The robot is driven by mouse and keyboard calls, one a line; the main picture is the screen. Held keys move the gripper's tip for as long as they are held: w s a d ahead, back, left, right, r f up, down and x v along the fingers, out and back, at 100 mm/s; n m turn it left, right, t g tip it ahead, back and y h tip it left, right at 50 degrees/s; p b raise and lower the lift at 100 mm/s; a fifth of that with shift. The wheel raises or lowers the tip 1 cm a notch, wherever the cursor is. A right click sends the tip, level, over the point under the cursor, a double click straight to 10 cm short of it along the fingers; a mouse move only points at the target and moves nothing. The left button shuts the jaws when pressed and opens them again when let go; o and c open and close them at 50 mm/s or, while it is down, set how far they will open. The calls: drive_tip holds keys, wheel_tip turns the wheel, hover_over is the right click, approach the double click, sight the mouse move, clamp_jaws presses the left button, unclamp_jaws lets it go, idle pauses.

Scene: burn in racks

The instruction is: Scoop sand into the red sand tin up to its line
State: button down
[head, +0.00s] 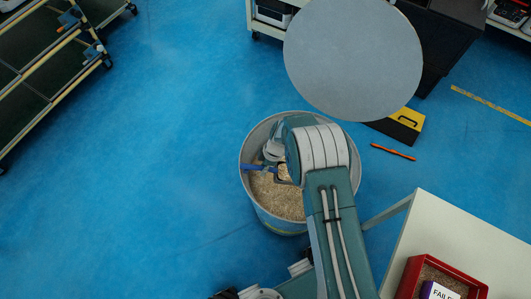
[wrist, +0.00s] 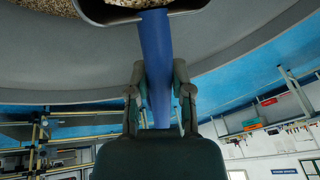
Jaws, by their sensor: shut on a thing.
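A round grey bucket (head: 247,190) holds pale, grainy sand (head: 283,203) in the head view. My gripper (head: 268,165) is over the bucket's mouth, shut on the blue handle of a scoop (head: 252,167). In the wrist view the blue handle (wrist: 156,60) runs up between the fingers of my gripper (wrist: 159,85). The scoop's head, at the top edge there, has sand in it; most of it is cut off. A red open container (head: 408,278) stands on the pale table at lower right, with brown contents. I cannot tell whether it is the sand tin, and I see no line.
A large grey disc (head: 353,58) stands above the floor behind the bucket. A yellow and black case (head: 407,120) and an orange stick (head: 393,152) lie nearby. The pale table (head: 455,235) is at right. A rack (head: 45,70) is at left; blue floor between is clear.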

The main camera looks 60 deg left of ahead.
wheel_tip(320, 180, up, 13)
drive_tip(key=s+t+h, duration=0.1)
drive_tip(key=t, duration=0.1)
drive_tip(key=shift+s+a+t, duration=0.15)
drive_tip(key=shift+a+t, duration=0.2)
drive_tip(key=shift+t, duration=0.05)
idle(0.3)
drive_tip(key=shift+r, duration=0.1)
